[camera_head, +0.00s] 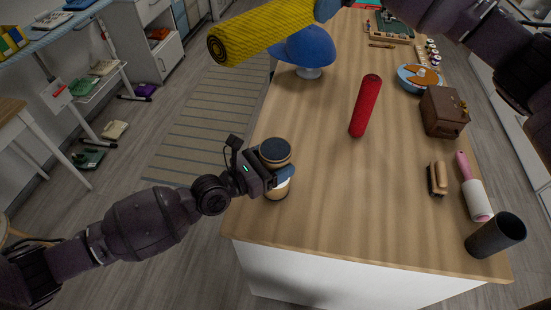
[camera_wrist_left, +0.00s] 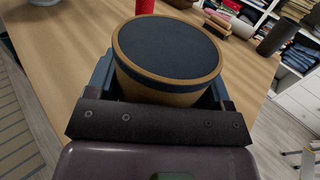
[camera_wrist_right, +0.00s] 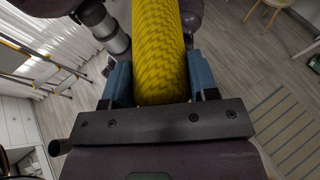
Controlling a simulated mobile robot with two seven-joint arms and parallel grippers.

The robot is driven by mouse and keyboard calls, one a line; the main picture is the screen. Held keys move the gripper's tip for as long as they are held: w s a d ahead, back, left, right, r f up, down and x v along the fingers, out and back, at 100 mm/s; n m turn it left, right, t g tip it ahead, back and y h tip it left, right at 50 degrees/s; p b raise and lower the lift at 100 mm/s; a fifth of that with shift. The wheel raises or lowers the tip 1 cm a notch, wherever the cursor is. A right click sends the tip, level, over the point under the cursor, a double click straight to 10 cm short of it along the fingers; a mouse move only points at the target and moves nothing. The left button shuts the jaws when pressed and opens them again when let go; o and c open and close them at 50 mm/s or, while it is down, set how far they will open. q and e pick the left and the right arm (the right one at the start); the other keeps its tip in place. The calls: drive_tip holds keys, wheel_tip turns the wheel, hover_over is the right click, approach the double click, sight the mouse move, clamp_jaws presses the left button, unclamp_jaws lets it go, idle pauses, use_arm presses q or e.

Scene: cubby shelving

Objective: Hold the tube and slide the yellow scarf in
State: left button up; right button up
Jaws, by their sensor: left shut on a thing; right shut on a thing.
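The tube (camera_head: 277,188) is tan with a dark round top and a tan rim. It is upright at the left edge of the wooden table. My left gripper (camera_head: 272,172) is shut around its side, and the left wrist view shows the tube (camera_wrist_left: 165,82) between the fingers. Whether the dark top is a lid or a deep opening I cannot tell. The yellow scarf (camera_head: 262,34) is a long patterned roll, held up nearly level above and apart from the tube. My right gripper (camera_wrist_right: 158,85) is shut on the scarf (camera_wrist_right: 158,45); its free end points left in the head view.
A red cylinder (camera_head: 366,106) stands behind the tube. A blue cap (camera_head: 304,46) on a stand is further back. A brown box (camera_head: 444,112), a brush (camera_head: 437,179), a pink lint roller (camera_head: 473,188) and a dark cup (camera_head: 495,235) line the right side. The table's near middle is clear.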

wheel_tip(320, 180, down, 11)
drive_tip(key=shift+f, duration=0.2)
idle(1.5)
drive_tip(key=o, duration=1.1)
drive_tip(key=shift+c, duration=0.2)
drive_tip(key=v, duration=1.2)
